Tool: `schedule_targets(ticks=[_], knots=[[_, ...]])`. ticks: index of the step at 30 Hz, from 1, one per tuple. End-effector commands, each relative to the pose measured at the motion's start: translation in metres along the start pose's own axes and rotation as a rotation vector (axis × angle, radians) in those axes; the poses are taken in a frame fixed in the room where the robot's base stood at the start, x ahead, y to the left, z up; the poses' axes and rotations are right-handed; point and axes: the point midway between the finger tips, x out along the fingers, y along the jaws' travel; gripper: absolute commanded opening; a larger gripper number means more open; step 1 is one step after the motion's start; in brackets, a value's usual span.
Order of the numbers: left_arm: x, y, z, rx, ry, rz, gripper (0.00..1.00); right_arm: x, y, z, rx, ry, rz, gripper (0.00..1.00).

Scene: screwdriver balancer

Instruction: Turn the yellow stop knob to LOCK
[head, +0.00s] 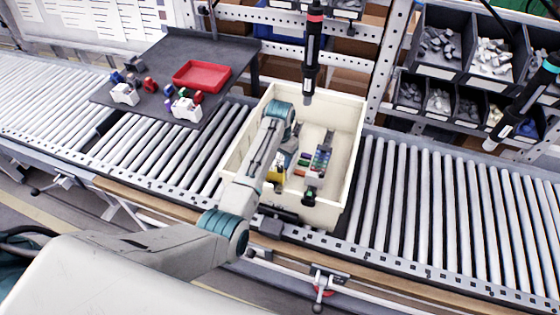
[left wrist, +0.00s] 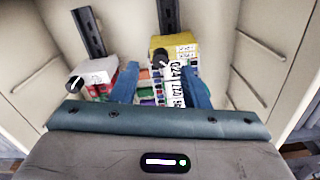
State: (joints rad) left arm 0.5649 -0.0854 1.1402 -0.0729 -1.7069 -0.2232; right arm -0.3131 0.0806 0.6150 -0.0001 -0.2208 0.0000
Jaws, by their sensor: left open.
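A yellow block (head: 277,174) sits inside the cream crate (head: 354,150), partly hidden by my left arm. In the left wrist view the yellow block (left wrist: 178,41) has a black round part on its front and white lettered labels below it. I cannot tell which way the knob points. My left gripper (left wrist: 160,72) is open inside the crate. Its two blue fingers stand apart, with coloured terminal parts (left wrist: 147,91) visible between them and the yellow block beyond. I cannot tell whether a finger touches anything. In the head view its fingers are mostly hidden. My right gripper is out of view.
A black screwdriver (head: 312,52) hangs over the crate's back wall; another (head: 525,103) hangs at right. Roller conveyor (head: 440,212) runs on both sides of the crate. A dark shelf holds a red tray (head: 202,75). In the wrist view, a white block (left wrist: 97,71) stands left.

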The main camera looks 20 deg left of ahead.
Motion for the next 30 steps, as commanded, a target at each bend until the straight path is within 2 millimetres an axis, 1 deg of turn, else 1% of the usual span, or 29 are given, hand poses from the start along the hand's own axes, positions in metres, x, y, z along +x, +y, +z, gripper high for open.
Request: schedule_targets(ticks=[1,3,7,9,12,18,19,25,30], knots=[[0.007,0.000,0.001,0.000,-0.004,0.001,0.41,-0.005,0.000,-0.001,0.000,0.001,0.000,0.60],[0.018,0.000,0.001,0.000,-0.003,0.000,0.41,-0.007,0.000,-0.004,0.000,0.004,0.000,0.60],[0.031,0.000,0.000,-0.001,-0.002,0.000,0.41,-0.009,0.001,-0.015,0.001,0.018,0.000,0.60],[0.035,0.000,0.000,-0.001,0.000,0.000,0.41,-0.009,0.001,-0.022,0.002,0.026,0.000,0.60],[0.038,0.000,0.000,-0.001,0.000,0.000,0.41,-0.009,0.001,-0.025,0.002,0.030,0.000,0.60],[0.039,0.000,0.000,-0.001,0.000,0.000,0.41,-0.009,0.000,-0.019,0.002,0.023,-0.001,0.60],[0.039,0.000,0.000,-0.001,0.000,0.000,0.39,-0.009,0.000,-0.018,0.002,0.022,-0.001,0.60],[0.039,0.000,0.000,-0.001,0.001,0.000,0.00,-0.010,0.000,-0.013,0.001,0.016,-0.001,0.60],[0.038,0.000,0.000,-0.004,0.001,-0.001,0.00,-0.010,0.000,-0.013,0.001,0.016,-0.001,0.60]])
